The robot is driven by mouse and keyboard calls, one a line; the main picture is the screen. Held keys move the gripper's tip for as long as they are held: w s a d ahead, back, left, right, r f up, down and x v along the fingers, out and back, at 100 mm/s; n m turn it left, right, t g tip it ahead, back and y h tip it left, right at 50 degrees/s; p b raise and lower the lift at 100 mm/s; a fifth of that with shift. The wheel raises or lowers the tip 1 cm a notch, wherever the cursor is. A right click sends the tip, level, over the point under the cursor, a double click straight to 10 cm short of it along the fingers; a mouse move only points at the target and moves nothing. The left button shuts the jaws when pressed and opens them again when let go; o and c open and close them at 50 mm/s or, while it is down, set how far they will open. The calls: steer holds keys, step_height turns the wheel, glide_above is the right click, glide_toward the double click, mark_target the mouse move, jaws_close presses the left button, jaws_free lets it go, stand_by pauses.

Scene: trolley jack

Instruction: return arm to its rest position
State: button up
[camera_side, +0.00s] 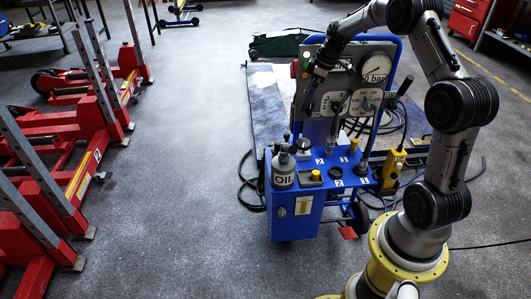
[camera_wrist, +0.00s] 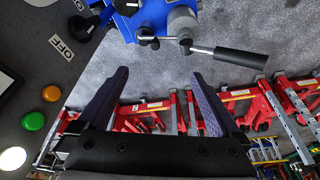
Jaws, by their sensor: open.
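My gripper (camera_wrist: 159,77) is open and empty, its two dark fingers spread apart with grey floor showing between them. In the side view, my gripper (camera_side: 305,97) hangs from my raised, bent arm at the left part of the grey control panel (camera_side: 345,62) on the blue trolley (camera_side: 298,222). I cannot tell there whether it touches the panel. The panel fills the left of the wrist view, with an OFF label (camera_wrist: 61,47), a green button (camera_wrist: 34,121), an orange button (camera_wrist: 51,93) and a white button (camera_wrist: 12,158).
The gauge (camera_side: 376,66) reads 0 bar. An OIL bottle (camera_side: 283,170) stands on the trolley's shelf. A black-handled lever (camera_wrist: 240,57) sticks out near my fingers. Black hoses lie around the trolley. Red lifting stands (camera_side: 90,125) line the left; the floor between is clear.

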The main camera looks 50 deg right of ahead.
steer(key=s+a+r+m+t+h, duration=0.1)
steer(key=s+a+r, duration=0.5)
steer(key=a+r, duration=0.3)
steer(key=s+a+r+m, duration=0.1)
steer(key=s+a+r, duration=0.45)
steer(key=a, duration=0.45)
steer(key=s+a+m, duration=0.1)
steer(key=s+a, duration=0.2)
steer(key=s, duration=0.5)
steer(key=s+a+m+t, duration=0.1)
steer(key=s+a, duration=0.3)
steer(key=s, duration=0.4)
steer(key=shift+f+m, duration=0.4)
